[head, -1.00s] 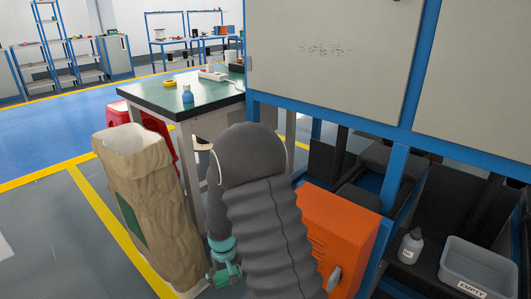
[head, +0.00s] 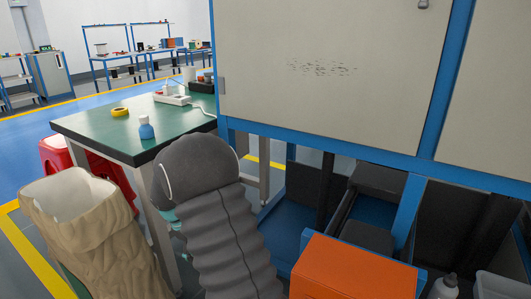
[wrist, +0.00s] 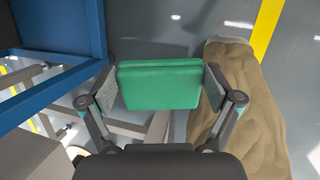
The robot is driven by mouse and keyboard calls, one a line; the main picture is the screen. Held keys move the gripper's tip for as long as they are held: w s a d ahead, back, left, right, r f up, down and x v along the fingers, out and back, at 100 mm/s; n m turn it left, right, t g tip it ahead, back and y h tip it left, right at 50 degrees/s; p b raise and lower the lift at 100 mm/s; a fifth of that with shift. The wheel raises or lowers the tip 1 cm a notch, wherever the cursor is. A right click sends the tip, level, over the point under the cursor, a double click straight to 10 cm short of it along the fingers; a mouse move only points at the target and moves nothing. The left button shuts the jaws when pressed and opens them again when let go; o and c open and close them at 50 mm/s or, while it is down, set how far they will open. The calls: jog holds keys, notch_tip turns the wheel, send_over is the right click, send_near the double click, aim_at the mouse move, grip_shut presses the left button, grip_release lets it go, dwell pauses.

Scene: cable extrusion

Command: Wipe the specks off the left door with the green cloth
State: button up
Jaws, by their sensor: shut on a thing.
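The left door (head: 330,115) is a pale grey panel in a blue frame in the head view. A band of small dark specks (head: 322,68) lies across its upper middle. The green cloth (wrist: 158,86) is a folded block in the wrist view. My gripper (wrist: 158,88) is shut on it, with one finger at each side.
A green-topped table (head: 100,125) with a blue bottle (head: 146,128) and yellow tape roll (head: 120,112) stands left of the door. An orange box (head: 350,270) sits below the door.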

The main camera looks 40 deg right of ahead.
jog(key=w+d+r+n+t+h, duration=0.1)
jog(key=w+d+r+n+h, duration=0.15)
jog(key=d+r, duration=0.35)
jog(key=w+d+r+n+t+h, duration=0.1)
jog(key=d+r+n+h, duration=0.25)
jog(key=r, duration=0.55)
jog(key=n+t+h, duration=0.3)
jog(key=t+h, duration=0.3)
jog(key=h, duration=0.1)
send_near(287, 59)
jog(key=shift+p+x, duration=0.45)
jog(key=shift+x, duration=2)
jog(key=shift+x, duration=1)
jog(key=shift+f, duration=0.1)
